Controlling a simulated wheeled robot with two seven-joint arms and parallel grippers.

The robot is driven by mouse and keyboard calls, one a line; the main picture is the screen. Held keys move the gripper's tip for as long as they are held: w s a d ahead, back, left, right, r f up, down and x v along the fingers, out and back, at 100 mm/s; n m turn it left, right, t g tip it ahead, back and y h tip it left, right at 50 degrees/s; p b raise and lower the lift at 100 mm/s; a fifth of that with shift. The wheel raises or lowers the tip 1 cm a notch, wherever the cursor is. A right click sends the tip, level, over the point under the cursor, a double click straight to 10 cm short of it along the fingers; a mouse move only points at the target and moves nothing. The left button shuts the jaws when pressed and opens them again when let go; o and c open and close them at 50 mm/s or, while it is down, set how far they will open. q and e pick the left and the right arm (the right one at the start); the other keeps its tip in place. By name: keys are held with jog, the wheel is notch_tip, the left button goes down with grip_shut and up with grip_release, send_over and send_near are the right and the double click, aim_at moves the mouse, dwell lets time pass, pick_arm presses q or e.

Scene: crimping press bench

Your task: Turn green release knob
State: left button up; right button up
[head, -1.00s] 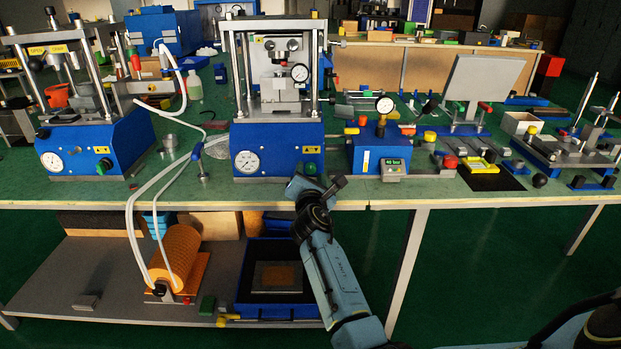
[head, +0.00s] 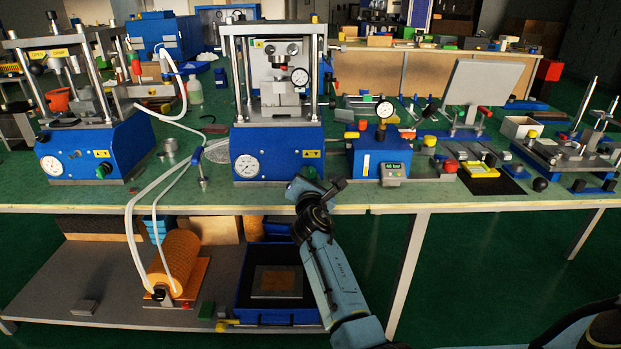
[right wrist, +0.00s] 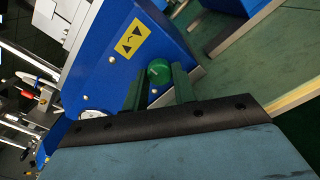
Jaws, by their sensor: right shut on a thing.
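The green release knob (right wrist: 159,71) is on the lower front of the blue press base, below a yellow warning label (right wrist: 131,37). In the right wrist view it sits between the two fingers of my right gripper (right wrist: 158,82), which is shut on it. In the head view my right gripper (head: 310,177) is at the lower right front of the middle press (head: 278,153), and its wrist largely hides the knob there. My left gripper is not in view.
A round gauge (head: 247,166) is on the same press front, left of the knob. A blue gauge box (head: 366,160) stands close to the right. A clear hose (head: 150,185) hangs over the bench edge at left. An open blue tray (head: 250,313) lies on the lower shelf.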

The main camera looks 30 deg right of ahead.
jog(key=shift+m, duration=0.3)
jog(key=shift+m+b, duration=0.3)
jog(key=shift+m, duration=1.2)
jog(key=m+b, duration=0.1)
jog(key=m, duration=0.1)
jog(key=shift+m, duration=0.4)
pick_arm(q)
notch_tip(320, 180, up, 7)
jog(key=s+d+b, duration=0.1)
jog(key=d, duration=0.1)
pick_arm(e)
jog(key=m, duration=0.3)
jog(key=shift+m, duration=0.7)
jog(key=m+b, duration=0.1)
jog(key=m, duration=0.2)
jog(key=shift+m, duration=0.3)
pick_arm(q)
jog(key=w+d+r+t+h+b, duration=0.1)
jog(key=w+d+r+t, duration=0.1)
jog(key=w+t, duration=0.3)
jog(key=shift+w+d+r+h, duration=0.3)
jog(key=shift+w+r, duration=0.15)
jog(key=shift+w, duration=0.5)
pick_arm(e)
jog(key=shift+r+m, duration=0.1)
jog(key=shift+m, duration=1.7)
